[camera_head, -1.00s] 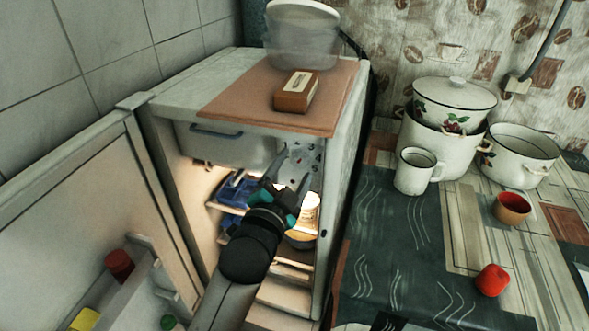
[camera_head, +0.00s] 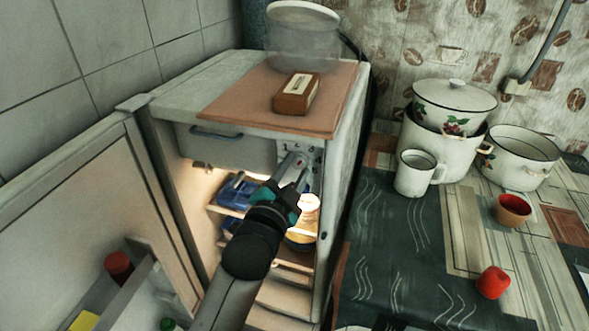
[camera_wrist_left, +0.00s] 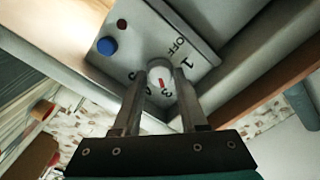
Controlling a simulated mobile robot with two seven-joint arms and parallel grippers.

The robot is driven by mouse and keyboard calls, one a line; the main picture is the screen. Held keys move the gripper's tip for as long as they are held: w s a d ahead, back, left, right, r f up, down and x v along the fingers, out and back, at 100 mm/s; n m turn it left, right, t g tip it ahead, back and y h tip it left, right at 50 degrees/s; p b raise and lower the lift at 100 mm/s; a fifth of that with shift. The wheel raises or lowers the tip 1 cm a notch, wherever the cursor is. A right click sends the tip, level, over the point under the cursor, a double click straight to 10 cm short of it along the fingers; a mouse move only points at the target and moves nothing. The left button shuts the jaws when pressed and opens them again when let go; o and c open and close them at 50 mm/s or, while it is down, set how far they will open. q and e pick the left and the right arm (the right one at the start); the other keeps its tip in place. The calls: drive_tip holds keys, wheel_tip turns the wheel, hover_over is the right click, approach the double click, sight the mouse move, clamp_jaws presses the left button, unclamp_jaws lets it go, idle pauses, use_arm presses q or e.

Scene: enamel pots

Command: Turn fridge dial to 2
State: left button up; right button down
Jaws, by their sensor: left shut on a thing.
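The fridge (camera_head: 345,190) stands open, with its control panel (camera_head: 313,158) inside at the upper right. My left gripper (camera_head: 297,166) reaches into the fridge up to this panel. In the left wrist view, the round light dial (camera_wrist_left: 160,66) with a red mark sits between the two fingers, and the gripper is shut on it. "OFF", "1" and "3" can be read around the dial; the fingers cover part of the scale. The red mark lies on the side near the "3". In the head view the gripper hides most of the dial. My right gripper is not in view.
The fridge door (camera_head: 85,210) stands open at the left. A blue button (camera_wrist_left: 107,46) is on the panel beside the dial. The freezer flap (camera_head: 225,148) is left of the panel. Food stands on the shelves below. A brick-like box (camera_head: 297,95) lies on the fridge top.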

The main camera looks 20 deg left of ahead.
use_arm(q)
clamp_jaws()
drive_tip(key=shift+n+p, duration=0.4)
drive_tip(key=shift+p, duration=0.15)
drive_tip(key=n+p, duration=0.3)
drive_tip(key=shift+r+n+p, duration=0.15)
drive_tip(key=shift+n+p, duration=0.25)
drive_tip(key=n+p, duration=0.2)
drive_tip(key=shift+n, duration=0.4)
drive_tip(key=shift+n+p, duration=0.6)
drive_tip(key=shift+n, duration=0.1)
